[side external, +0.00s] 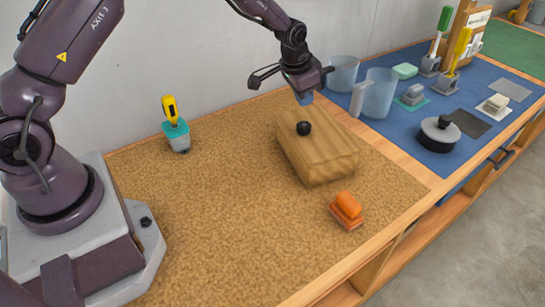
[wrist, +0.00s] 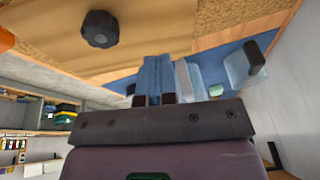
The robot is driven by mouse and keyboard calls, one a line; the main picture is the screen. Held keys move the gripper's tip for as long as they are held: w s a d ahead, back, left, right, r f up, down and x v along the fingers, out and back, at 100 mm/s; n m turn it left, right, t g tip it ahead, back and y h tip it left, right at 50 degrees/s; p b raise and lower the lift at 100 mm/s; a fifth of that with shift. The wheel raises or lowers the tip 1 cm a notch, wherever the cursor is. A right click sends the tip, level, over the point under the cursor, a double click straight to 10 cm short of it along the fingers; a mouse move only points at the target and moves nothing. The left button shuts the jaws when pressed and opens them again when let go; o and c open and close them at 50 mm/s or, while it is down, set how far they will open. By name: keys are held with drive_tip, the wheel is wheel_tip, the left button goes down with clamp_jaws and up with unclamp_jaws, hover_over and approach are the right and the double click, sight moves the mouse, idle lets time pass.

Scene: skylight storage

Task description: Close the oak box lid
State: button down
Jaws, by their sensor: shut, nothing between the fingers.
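The oak box (side external: 325,168) stands on the cork-coloured mat, with a black round knob (side external: 304,128) on its lid. The lid (side external: 318,140) lies over the box, and I see no clear gap under it from the side; its far edge is partly hidden. The knob also shows in the wrist view (wrist: 100,29), on the wooden lid surface. My gripper (side external: 304,98) is shut and empty, just above and behind the box's far edge, pointing down. Its blue fingertips (wrist: 156,78) are together in the wrist view, apart from the knob. I cannot tell whether they touch the lid.
An orange block-like item (side external: 347,210) lies in front of the box. A yellow-handled tool in a teal holder (side external: 177,135) stands left. Clear jugs (side external: 374,93) and a black lidded pot (side external: 439,134) stand right on the blue mat.

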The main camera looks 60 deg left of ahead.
drive_tip(key=shift+f, duration=2.1)
idle(0.6)
drive_tip(key=shift+r, duration=0.1)
drive_tip(key=shift+r, duration=2.95)
drive_tip(key=shift+r, duration=0.1)
wheel_tip(320, 180, up, 12)
hover_over(305, 118)
drive_tip(key=s, duration=0.5)
drive_tip(key=shift+w+d+r, duration=0.1)
drive_tip(key=shift+d, duration=0.15)
